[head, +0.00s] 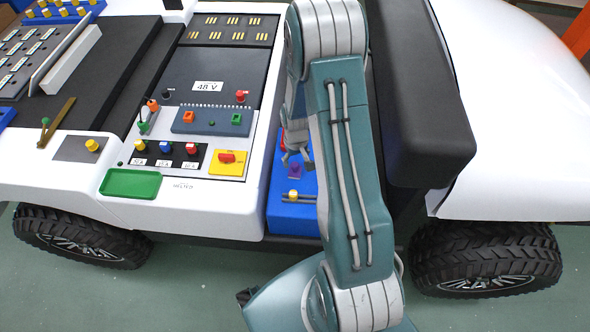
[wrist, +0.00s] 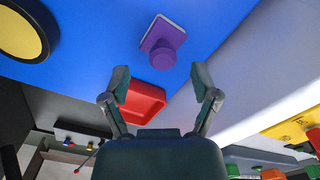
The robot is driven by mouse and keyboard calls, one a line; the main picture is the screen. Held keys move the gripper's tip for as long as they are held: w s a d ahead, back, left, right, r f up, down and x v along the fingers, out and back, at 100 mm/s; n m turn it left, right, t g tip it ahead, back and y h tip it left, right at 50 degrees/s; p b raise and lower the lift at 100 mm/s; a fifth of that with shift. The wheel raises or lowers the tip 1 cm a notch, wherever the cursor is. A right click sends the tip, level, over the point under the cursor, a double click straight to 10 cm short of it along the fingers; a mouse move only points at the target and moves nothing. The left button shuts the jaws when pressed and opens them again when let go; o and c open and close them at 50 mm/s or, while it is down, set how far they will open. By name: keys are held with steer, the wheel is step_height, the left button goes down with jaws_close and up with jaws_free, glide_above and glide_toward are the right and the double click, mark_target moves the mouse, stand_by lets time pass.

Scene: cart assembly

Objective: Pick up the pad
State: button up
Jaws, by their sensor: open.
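The pad appears to be the purple square piece with a round purple knob and a pale underside (wrist: 160,42). It sits on a blue surface (wrist: 90,62) in the wrist view. In the head view a small purple piece (head: 294,171) shows on the blue block (head: 291,214), just below my gripper (head: 298,157). In the wrist view my gripper (wrist: 162,82) is open with nothing between its fingertips. The knob lies a little beyond the fingertips, roughly centred between them, and apart from them. My arm hides part of the blue block in the head view.
A red tray (wrist: 146,102) lies on the blue surface, seen between my fingers. A yellow knob (head: 293,195) stands near the purple piece. The white control panel (head: 180,206) is on the left, with a green tray (head: 130,183). A black seat (head: 425,90) is on the right.

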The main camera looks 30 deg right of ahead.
mark_target(295, 164)
step_height(295, 164, down, 4)
steer(key=shift+w+a+r, duration=0.1)
jaws_close()
steer(key=shift+r, duration=0.15)
stand_by(0.3)
